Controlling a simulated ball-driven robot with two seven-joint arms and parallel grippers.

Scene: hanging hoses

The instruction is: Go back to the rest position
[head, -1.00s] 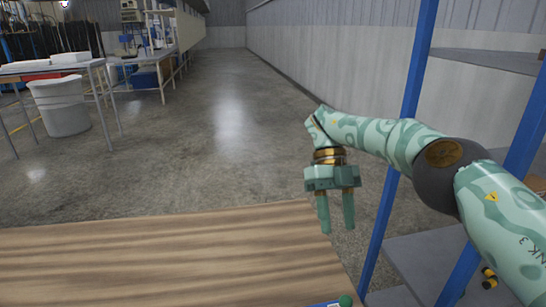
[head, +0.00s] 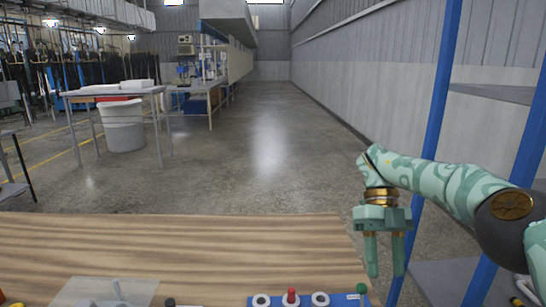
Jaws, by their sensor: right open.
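My right gripper (head: 385,256) hangs at the right of the head view, beyond the right edge of the wooden table (head: 170,245). Its two green fingers point down, apart, with nothing between them. The right arm comes in from the right edge, in front of a blue-posted shelf rack. My left gripper is not in view.
A blue strip with white rings and red and green knobs (head: 305,299) lies at the table's near edge. A translucent sheet (head: 100,291) lies to its left. The blue rack post (head: 437,110) stands close to my right arm. The concrete floor (head: 270,150) ahead is open.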

